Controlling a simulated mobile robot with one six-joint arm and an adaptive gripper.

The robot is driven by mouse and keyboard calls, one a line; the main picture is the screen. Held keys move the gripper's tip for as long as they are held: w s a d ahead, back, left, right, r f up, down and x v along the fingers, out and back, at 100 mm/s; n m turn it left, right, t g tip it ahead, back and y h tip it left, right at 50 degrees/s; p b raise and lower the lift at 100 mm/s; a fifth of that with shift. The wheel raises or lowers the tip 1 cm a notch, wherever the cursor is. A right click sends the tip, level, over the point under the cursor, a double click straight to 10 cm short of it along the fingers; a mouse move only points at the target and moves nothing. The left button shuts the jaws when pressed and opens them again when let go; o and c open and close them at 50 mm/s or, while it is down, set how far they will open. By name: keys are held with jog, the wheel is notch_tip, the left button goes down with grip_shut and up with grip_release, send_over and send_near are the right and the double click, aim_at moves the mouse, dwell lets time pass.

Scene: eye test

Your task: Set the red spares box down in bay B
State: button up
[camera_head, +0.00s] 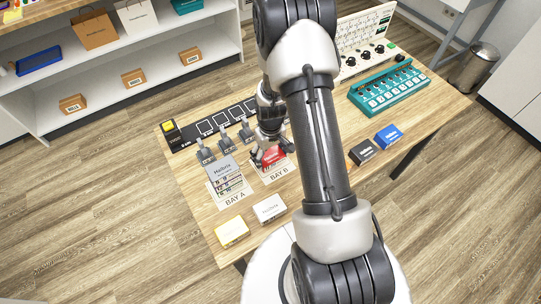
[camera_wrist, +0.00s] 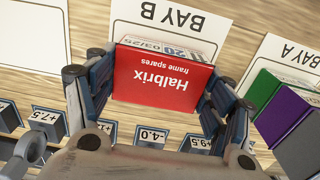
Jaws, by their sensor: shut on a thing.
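The red spares box (camera_head: 273,156) is between the fingers of my gripper (camera_head: 268,148), which is shut on it. In the wrist view the red box (camera_wrist: 162,82) shows its "Halbrix frame spares" face, upside down, with a finger on each side. The box is over the white bay B card (camera_wrist: 172,16), covering part of it; the card's label also shows in the head view (camera_head: 279,174). I cannot tell whether the box touches the card. My arm hides part of the table to the right.
The bay A card (camera_head: 236,201) beside it carries a stack with a grey box (camera_head: 221,169). Small grey labelled blocks (camera_head: 225,146) stand close behind the bays. A white box (camera_head: 269,208) and yellow box (camera_head: 232,232) lie in front. Black (camera_head: 364,152) and blue (camera_head: 388,136) boxes lie right.

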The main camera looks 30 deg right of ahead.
jog(key=shift+f, duration=0.2)
jog(key=o, duration=1.1)
